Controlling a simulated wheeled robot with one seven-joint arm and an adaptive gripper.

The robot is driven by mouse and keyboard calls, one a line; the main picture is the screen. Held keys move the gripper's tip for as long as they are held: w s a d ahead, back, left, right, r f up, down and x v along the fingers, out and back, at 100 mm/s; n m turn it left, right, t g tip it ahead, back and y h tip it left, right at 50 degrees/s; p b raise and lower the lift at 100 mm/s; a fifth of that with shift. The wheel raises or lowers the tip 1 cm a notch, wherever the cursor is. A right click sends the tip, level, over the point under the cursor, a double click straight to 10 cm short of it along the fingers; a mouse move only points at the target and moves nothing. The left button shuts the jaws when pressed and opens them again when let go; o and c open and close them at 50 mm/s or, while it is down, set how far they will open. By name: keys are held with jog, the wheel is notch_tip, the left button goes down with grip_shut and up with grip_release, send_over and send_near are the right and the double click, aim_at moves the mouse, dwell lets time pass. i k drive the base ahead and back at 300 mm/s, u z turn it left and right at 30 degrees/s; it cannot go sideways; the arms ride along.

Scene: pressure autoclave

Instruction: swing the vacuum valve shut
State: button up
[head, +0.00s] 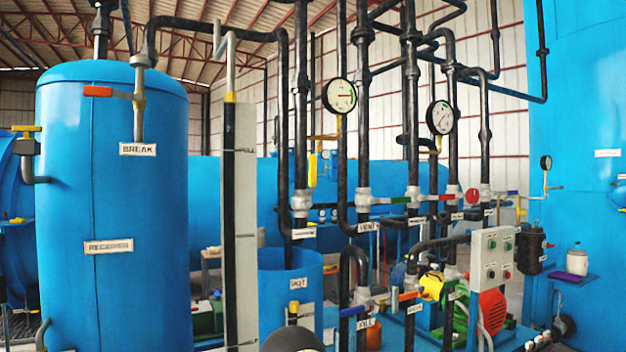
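Several lever valves sit on the black pipes, and I cannot read for certain which label names the vacuum valve. Lower down are another blue lever (352,312) and an orange lever (408,296). The orange lever (97,91) at the left is by the BREAK tag. My gripper is not in view.
A blue receiver tank (140,230) fills the left, with a tall gauge board (240,220) beside it. Right are a control box (492,255), a red motor (490,312) and a large blue vessel (580,120). A dark rounded part shows at bottom centre.

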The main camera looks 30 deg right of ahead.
aim_at(312, 159)
jog(key=z, duration=0.55)
jog(key=k, duration=1.25)
jog(key=z, duration=0.05)
jog(key=i, duration=0.35)
jog(key=u, duration=0.75)
jog(key=i, duration=1.4)
jog(key=z, duration=0.8)
